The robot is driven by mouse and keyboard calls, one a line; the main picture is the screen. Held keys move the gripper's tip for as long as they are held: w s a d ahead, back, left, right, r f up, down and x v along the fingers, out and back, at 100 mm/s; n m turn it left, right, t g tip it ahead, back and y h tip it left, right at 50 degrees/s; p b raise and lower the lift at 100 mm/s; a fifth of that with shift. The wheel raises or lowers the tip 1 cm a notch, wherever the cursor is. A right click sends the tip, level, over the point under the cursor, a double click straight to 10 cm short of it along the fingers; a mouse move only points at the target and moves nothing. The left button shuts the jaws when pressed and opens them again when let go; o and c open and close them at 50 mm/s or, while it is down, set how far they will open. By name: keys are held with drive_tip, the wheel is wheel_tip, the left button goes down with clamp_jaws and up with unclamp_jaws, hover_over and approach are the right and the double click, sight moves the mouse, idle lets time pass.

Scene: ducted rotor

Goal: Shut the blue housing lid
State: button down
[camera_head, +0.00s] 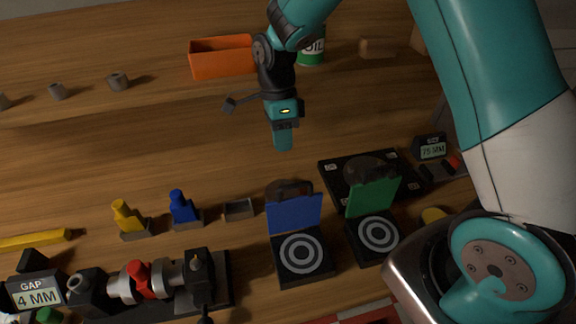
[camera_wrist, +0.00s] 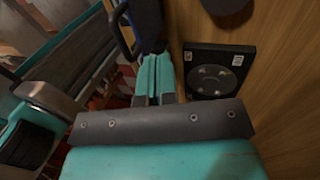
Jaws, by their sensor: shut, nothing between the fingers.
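The blue lid (camera_head: 295,213) stands open, roughly upright, at the back edge of its dark housing (camera_head: 304,259), which has a ringed round face. A dark loop shows behind the lid's top edge. My gripper (camera_head: 283,146) is shut and empty, pointing down, above and beyond the blue lid in the head view and apart from it. In the wrist view the shut fingers (camera_wrist: 156,72) show close to a blue panel (camera_wrist: 149,18) with a black handle-like loop (camera_wrist: 121,30); it looks like the same lid. The lid's hinge is hidden in the wrist view.
A similar housing with an open green lid (camera_head: 374,193) stands just right. Behind it lies a black plate (camera_head: 338,180), probably the plate (camera_wrist: 240,60) in the wrist view. Blue (camera_head: 182,207) and yellow (camera_head: 124,215) pieces stand left. An orange bin (camera_head: 220,62) is farther back.

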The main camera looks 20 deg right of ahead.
drive_tip(key=s+a+f+p, duration=0.1)
drive_tip(key=s+f+p, duration=0.1)
drive_tip(key=s+f, duration=0.2)
drive_tip(key=shift+s+p, duration=0.3)
drive_tip(key=shift+s, duration=0.3)
drive_tip(key=shift+f, duration=0.1)
drive_tip(key=shift+a, duration=0.1)
